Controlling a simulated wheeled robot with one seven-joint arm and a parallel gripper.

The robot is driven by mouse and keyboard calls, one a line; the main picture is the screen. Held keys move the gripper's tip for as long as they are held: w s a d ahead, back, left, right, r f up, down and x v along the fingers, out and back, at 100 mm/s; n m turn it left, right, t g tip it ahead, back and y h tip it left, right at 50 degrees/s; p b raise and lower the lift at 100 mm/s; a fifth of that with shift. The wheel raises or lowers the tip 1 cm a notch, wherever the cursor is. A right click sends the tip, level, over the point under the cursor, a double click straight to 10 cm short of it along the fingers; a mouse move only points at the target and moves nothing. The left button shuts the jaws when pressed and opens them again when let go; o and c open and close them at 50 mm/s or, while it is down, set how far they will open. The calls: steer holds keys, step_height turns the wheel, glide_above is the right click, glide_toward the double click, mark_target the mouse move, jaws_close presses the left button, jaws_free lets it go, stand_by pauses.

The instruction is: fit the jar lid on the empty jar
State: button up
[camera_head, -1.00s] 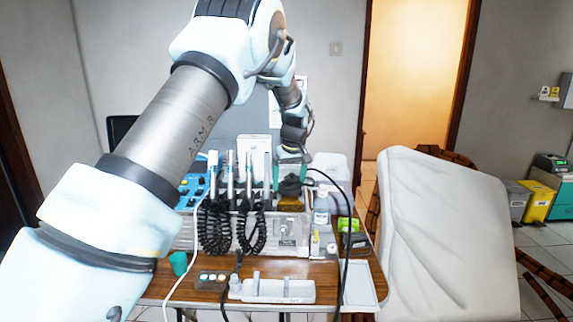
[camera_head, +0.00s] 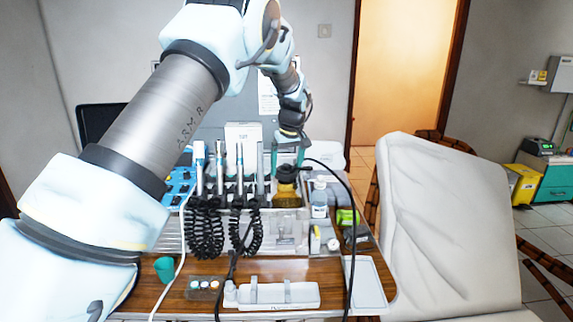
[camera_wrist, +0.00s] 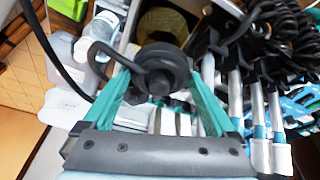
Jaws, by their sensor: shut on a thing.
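My gripper (camera_wrist: 160,95) has two teal fingers closed around a round black lid (camera_wrist: 162,62) with a curved black spout or arm on one side. The gripper also shows in the head view (camera_head: 287,155), pointing down, with the black lid (camera_head: 286,172) under it. An amber-yellow jar (camera_head: 287,197) stands on the cart just below the lid. In the wrist view the jar (camera_wrist: 166,22) shows as a round yellowish shape beyond the lid, partly hidden by it. I cannot tell whether the lid touches the jar.
Several upright dental handpieces (camera_head: 240,170) with coiled black cords stand close left of the jar. A clear bottle (camera_head: 319,200) stands close right. A black hose (camera_head: 347,210) arcs down on the right. A white tray (camera_head: 366,284) and a padded chair (camera_head: 450,230) lie farther right.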

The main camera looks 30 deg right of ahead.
mark_target(288, 172)
steer(key=shift+s+f, duration=0.2)
steer(key=shift+f, duration=0.45)
steer(key=shift+f, duration=0.2)
stand_by(0.6)
steer(key=shift+f+b, duration=0.7)
steer(key=shift+f, duration=0.3)
steer(key=shift+f, duration=0.1)
steer(key=shift+f, duration=0.35)
steer(key=shift+f, duration=0.15)
stand_by(0.4)
steer(key=o, duration=1.1)
steer(key=shift+o, duration=0.2)
